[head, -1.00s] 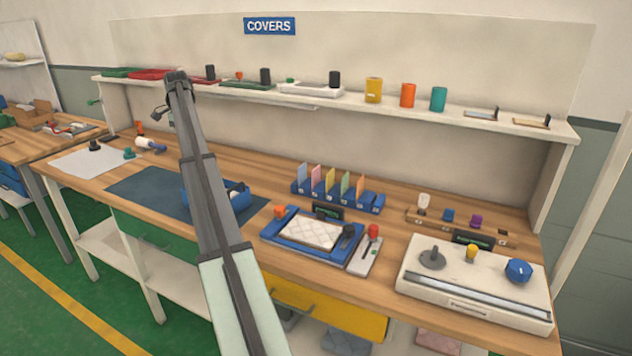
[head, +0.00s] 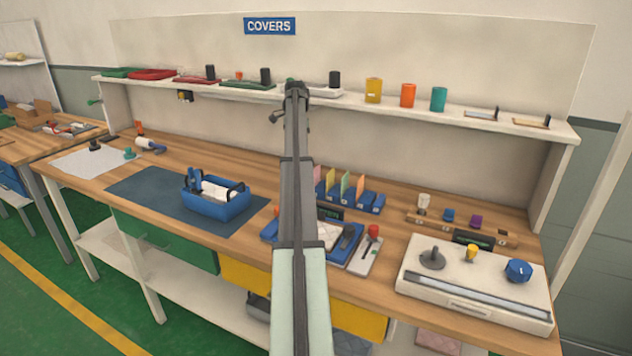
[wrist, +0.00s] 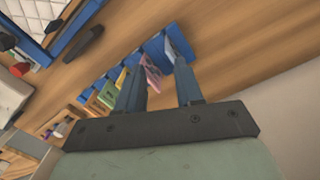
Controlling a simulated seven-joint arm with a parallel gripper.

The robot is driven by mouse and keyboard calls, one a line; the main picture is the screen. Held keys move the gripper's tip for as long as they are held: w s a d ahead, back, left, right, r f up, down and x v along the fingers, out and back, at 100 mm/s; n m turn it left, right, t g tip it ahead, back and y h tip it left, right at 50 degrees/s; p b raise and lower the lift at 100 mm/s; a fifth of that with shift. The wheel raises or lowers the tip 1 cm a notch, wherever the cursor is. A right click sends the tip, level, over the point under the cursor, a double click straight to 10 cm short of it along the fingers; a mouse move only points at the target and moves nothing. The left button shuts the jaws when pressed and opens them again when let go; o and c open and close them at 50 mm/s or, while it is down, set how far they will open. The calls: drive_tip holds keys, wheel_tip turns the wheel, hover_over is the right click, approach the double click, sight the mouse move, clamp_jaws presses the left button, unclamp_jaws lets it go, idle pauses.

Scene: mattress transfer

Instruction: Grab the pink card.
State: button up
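The pink card (wrist: 151,74) stands in a slotted blue rack among several coloured cards. In the head view only a strip of the pink card (head: 318,173) shows beside my arm. My gripper (wrist: 159,70) is open and empty in the wrist view. The pink card appears between its two fingers there, nearer the left finger. I cannot tell how far the fingertips are from it in depth. A pale blue card (wrist: 179,46) lies just past the right finger, and a yellow card (wrist: 121,78) is left of the left finger. The head view does not show the fingers clearly.
The blue rack (head: 377,203) also holds green (head: 346,184) and orange (head: 360,186) cards. In front of it are a blue tray and a red-knobbed lever unit (head: 370,245). A shelf (head: 450,110) runs above. A blue tote (head: 215,203) stands on the dark mat at left.

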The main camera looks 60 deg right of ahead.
hover_over(316, 168)
wheel_tip(316, 168, down, 2)
drive_tip(key=f, duration=0.1)
drive_tip(key=n, duration=0.4)
drive_tip(key=shift+r+n+h, duration=0.15)
drive_tip(key=shift+n+h, duration=0.15)
drive_tip(key=shift+n, duration=0.1)
drive_tip(key=shift+d+f, duration=0.15)
drive_tip(key=shift+f, duration=3.6)
clamp_jaws()
